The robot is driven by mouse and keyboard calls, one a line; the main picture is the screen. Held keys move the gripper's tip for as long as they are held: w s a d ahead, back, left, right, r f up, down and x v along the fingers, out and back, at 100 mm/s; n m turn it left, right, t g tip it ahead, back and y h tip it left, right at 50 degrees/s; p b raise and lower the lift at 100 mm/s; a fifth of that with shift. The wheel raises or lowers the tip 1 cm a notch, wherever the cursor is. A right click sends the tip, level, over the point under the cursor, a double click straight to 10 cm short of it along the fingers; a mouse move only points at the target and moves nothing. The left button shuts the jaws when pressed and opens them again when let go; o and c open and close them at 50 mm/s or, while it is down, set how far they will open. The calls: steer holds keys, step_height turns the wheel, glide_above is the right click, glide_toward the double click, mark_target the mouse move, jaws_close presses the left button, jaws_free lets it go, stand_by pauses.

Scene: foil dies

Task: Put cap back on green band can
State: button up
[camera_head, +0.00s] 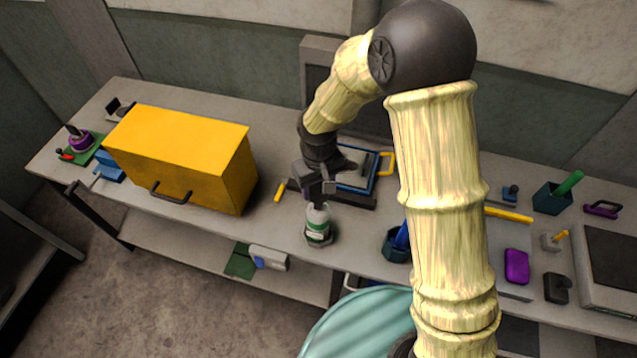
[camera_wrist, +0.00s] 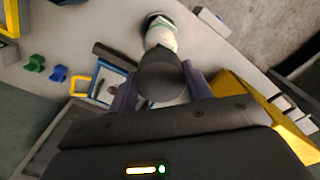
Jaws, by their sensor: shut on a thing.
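The green band can (camera_head: 318,226) stands upright near the front edge of the bench, pale with a green band. Its pale body also shows in the wrist view (camera_wrist: 160,35), partly hidden behind the dark cap (camera_wrist: 162,82). My gripper (camera_wrist: 161,88) is shut on the cap, with one purple-grey finger on each side of it. I cannot tell whether the cap touches the can.
A large yellow box (camera_head: 178,155) with a handle stands left of the can. A blue-framed tray (camera_head: 356,172) lies behind it. A purple block (camera_head: 516,266) lies farther right. Bare bench shows around the can.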

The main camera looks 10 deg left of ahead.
steer(key=shift+f+b, duration=2.35)
steer(key=shift+f, duration=0.85)
steer(key=shift+s, duration=0.15)
steer(key=shift+w+f, duration=0.15)
steer(key=shift+w, duration=0.05)
steer(key=o, duration=1)
steer(key=shift+s, duration=0.15)
steer(key=o, duration=0.5)
